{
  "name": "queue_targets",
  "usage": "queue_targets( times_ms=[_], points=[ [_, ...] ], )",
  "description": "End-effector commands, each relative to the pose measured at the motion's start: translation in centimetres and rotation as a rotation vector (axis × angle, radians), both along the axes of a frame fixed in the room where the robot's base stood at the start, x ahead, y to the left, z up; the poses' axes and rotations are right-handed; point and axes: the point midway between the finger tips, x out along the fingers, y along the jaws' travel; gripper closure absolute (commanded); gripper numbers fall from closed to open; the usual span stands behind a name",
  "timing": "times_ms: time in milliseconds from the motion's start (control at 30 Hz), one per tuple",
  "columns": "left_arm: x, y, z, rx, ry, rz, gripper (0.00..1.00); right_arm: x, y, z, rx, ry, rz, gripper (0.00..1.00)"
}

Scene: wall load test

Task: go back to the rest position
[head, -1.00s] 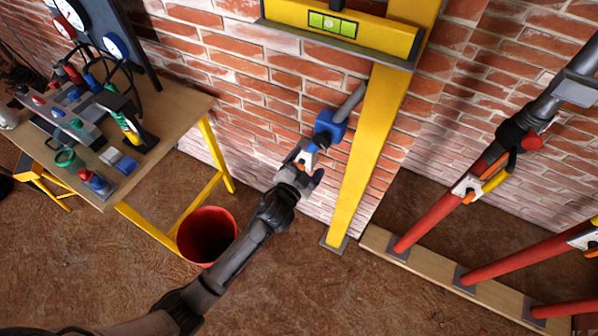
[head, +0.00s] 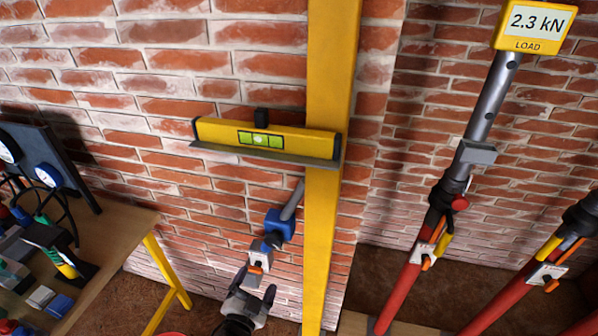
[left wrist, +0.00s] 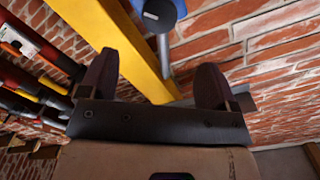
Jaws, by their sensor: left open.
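My left gripper (head: 255,287) is at the bottom of the head view, open, with its two dark fingers spread and nothing between them. Just above it in the picture is a small white and orange tag-like part (head: 260,255), below a blue fitting (head: 280,225) with a grey rod beside the yellow post (head: 322,215). In the left wrist view the gripper (left wrist: 157,82) shows its fingers wide apart. The blue fitting (left wrist: 160,12) and its grey rod are beyond the fingertips there. My right gripper is in neither view.
A yellow spirit level (head: 220,131) lies on a ledge by the post. Red props (head: 395,300) stand at right, one under a "2.3 kN" load display (head: 536,24). A cluttered workbench (head: 110,260) stands at left. The brick wall is close behind.

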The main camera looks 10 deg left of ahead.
Motion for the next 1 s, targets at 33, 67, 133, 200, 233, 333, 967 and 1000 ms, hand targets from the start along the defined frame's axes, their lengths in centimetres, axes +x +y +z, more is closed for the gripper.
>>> queue_targets(
  times_ms=[33,67,133,200,233,333,967,1000],
  points=[
    [0.0,0.0,0.0,0.002,0.000,0.000,0.17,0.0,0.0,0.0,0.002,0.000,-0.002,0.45],
    [0.0,0.1,0.0,0.004,0.003,0.002,0.17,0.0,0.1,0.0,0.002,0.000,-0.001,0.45],
    [0.0,0.4,-0.4,0.009,0.025,0.022,0.17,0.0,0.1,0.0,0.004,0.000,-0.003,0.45],
    [0.0,1.0,-1.2,0.010,0.074,0.062,0.17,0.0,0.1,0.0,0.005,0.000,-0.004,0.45],
    [-0.1,1.4,-1.7,0.007,0.108,0.086,0.17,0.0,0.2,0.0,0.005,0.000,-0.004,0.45],
    [-0.8,2.7,-3.4,-0.035,0.249,0.176,0.17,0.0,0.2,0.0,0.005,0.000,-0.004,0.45],
    [-18.7,1.6,-2.7,-0.407,0.979,0.252,0.17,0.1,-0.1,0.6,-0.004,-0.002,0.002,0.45],
    [-19.9,1.5,-2.8,-0.418,0.992,0.243,0.17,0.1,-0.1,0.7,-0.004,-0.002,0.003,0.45]
  ],
)
